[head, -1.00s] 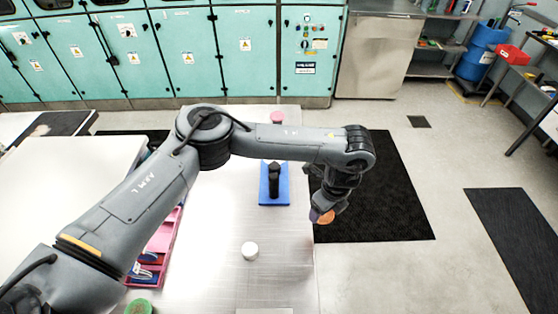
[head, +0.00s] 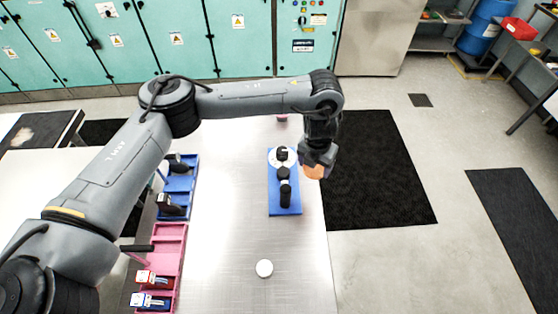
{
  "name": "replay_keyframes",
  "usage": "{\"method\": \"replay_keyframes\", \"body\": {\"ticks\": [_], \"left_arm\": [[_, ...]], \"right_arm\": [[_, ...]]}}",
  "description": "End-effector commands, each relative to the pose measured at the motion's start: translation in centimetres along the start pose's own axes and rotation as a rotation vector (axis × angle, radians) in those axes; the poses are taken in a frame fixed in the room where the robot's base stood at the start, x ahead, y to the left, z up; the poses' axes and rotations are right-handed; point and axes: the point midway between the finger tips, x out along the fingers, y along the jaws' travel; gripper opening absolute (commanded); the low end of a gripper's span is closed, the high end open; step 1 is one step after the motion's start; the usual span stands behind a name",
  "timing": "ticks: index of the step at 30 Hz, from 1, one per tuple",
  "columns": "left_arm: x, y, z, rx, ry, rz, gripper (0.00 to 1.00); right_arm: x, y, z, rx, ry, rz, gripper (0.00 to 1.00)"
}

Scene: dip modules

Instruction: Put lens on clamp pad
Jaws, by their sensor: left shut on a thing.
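My left gripper (head: 316,162) hangs at the end of its arm, just right of the blue stand (head: 285,205). It is shut on an orange round piece, which looks like the lens (head: 314,171); the fingers partly cover it. The stand lies on the metal table and carries a black clamp post (head: 285,190). A white round disc with a black centre (head: 273,157) is at the stand's far end; I cannot tell whether this is the clamp pad. The held piece is apart from the stand in the picture. My right gripper is out of view.
Blue trays (head: 180,182) and a pink tray (head: 170,250) with small parts line the left side. A pink item (head: 282,117) is at the far edge. The table's middle is clear.

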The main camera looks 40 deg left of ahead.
Motion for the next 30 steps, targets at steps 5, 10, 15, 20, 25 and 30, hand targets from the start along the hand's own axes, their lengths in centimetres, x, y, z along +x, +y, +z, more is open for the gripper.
{"method": "replay_keyframes", "body": {"ticks": [5, 10, 15, 20, 25, 30], "left_arm": [[2.0, 3.0, 0.0, -0.006, 0.004, 0.002, 0.44], [4.2, 6.5, 0.0, -0.006, 0.004, 0.002, 0.44], [5.9, 9.3, 0.2, -0.005, 0.003, 0.002, 0.44], [6.7, 10.7, 0.3, -0.002, 0.001, 0.001, 0.44], [7.2, 11.2, 0.3, -0.001, 0.001, 0.001, 0.44], [9.5, 11.1, -0.1, -0.002, 0.004, 0.000, 0.44]], "right_arm": [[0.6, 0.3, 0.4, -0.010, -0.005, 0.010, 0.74], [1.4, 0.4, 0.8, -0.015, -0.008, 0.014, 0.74], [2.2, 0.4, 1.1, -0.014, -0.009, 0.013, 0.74], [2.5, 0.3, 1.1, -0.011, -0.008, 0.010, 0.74], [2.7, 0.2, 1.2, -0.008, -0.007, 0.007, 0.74], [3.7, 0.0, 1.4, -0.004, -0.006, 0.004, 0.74]]}}
